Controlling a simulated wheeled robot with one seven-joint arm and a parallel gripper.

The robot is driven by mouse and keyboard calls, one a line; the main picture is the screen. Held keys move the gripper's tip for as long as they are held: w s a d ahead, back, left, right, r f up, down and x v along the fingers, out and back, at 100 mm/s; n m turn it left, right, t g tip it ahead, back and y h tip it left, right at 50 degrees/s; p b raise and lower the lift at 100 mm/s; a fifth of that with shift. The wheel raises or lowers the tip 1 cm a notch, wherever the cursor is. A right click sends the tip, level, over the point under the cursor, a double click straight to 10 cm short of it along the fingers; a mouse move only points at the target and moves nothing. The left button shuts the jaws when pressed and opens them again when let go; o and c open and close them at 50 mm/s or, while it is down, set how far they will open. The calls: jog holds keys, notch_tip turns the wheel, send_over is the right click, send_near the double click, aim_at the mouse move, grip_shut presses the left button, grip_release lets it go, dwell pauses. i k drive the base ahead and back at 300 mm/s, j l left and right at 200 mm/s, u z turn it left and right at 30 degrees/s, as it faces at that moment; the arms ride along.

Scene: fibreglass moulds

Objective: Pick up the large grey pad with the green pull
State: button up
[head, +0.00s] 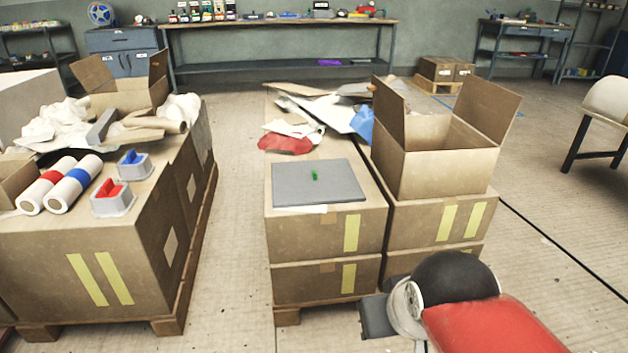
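The large grey pad (337,189) lies flat on top of a stack of cardboard boxes in the middle of the head view. Its small green pull (315,175) stands up near the pad's centre. My arm, red and black, comes in at the bottom right. Its end, a dark grey block (377,316), is in front of and below the pad, apart from it, beside the lower box. The fingertips cannot be made out, so I cannot tell whether my gripper is open or shut.
An open cardboard box (433,160) stands right of the pad, its flaps up. Scrap sheets and a red piece (285,144) lie behind the pad. The left stack holds two rolls (75,185) and two small grey blocks with blue and red handles (113,199). Floor is clear between stacks.

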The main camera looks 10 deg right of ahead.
aim_at(302, 183)
jog(key=i+j+z, duration=0.3)
jog(key=i+j, duration=0.25)
jog(key=i, duration=0.15)
jog(key=i+j+z, duration=0.3)
jog(key=i+j, duration=0.35)
jog(key=j, duration=0.1)
